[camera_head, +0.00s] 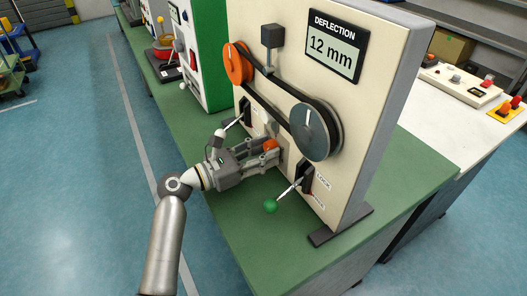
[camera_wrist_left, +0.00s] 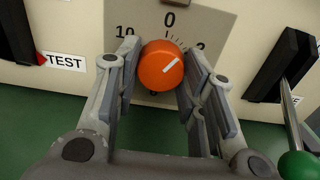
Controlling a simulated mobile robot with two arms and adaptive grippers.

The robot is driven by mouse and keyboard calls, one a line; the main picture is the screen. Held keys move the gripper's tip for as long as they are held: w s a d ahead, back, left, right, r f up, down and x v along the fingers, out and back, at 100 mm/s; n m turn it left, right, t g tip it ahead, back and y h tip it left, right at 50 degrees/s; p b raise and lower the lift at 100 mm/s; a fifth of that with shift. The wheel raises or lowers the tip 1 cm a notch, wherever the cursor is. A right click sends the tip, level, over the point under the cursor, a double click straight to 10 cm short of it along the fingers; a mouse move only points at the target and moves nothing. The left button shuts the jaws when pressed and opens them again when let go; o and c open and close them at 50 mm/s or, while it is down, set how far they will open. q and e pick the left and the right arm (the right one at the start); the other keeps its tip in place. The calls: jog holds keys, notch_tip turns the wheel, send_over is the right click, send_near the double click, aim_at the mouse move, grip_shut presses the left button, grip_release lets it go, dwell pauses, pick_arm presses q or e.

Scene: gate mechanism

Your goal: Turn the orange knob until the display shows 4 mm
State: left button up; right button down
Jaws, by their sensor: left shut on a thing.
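The small orange knob (camera_wrist_left: 160,66) sits on a grey dial plate (camera_wrist_left: 205,28) marked 0 at the top and 10 to the left. Its white pointer line slants toward the upper right. In the head view the knob (camera_head: 270,146) shows partly behind the fingers. My left gripper (camera_head: 271,152) is shut on the knob, with a finger on each side in the wrist view. The display (camera_head: 334,47) on the upright cream panel reads "DEFLECTION 12 mm". My right gripper is in neither view.
A lever with a green ball (camera_head: 270,205) juts out right of my left gripper, near a LOCK label. Another lever (camera_head: 234,123) is on its left. Above, a belt joins an orange pulley (camera_head: 238,63) and a grey pulley (camera_head: 315,132). The green bench (camera_head: 245,235) is clear in front.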

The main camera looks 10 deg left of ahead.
pick_arm(q)
jog(key=shift+m, duration=0.3)
jog(key=m, duration=0.2)
jog(key=shift+m, duration=0.4)
jog(key=shift+m+b, duration=0.3)
jog(key=shift+m, duration=1.5)
jog(key=o, duration=1)
jog(key=shift+a, duration=0.1)
jog(key=v, duration=1.2)
